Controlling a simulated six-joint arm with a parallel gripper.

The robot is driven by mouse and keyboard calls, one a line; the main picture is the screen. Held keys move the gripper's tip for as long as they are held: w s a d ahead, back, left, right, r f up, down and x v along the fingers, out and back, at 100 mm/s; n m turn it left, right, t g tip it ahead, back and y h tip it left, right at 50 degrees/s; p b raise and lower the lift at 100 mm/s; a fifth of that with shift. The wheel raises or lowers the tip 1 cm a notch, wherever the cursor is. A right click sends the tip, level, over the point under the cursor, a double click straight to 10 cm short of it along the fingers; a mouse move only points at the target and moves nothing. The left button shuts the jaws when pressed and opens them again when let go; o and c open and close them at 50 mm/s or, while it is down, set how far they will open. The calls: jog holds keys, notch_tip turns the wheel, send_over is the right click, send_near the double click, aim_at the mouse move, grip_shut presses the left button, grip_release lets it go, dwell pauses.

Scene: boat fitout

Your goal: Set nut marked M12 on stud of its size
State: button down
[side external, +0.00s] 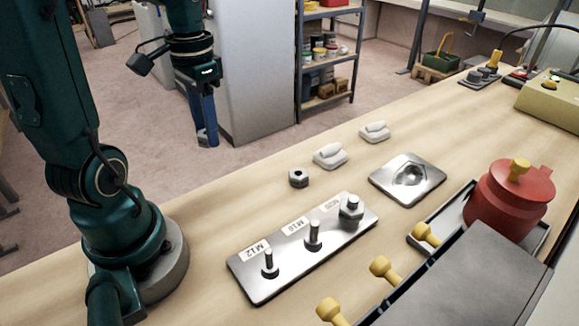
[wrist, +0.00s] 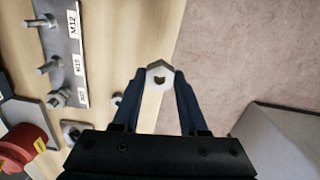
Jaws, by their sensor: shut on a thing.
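My gripper (side external: 206,138) is shut on a pale hex nut (wrist: 151,69), whose hole shows in the wrist view; no marking is readable on it. In the side view my gripper hangs beyond the table's far edge, left of the stud plate (side external: 288,283), and the held nut cannot be made out. The plate carries upright studs labelled M12 (side external: 268,260), M16 (side external: 313,232) and M20. A large nut (side external: 350,211) sits on the M20 stud. The M12 and M16 studs are bare. Another nut (side external: 298,178) lies on the table behind the plate.
A red pot (side external: 508,194) stands in a tray at right, near a grey box (side external: 470,275) with yellow knobs.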

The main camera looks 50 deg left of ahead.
jog(key=w+d+r+m, duration=0.1)
jog(key=w+d+m, duration=0.1)
jog(key=d+m, duration=0.75)
jog(key=m, duration=0.6)
send_near(268, 251)
jog(key=shift+d, duration=0.1)
jog(key=shift+f, duration=2.2)
jog(key=shift+f, duration=1.9)
jog(key=shift+c, duration=1.8)
grip_release()
jog(key=shift+r, duration=0.1)
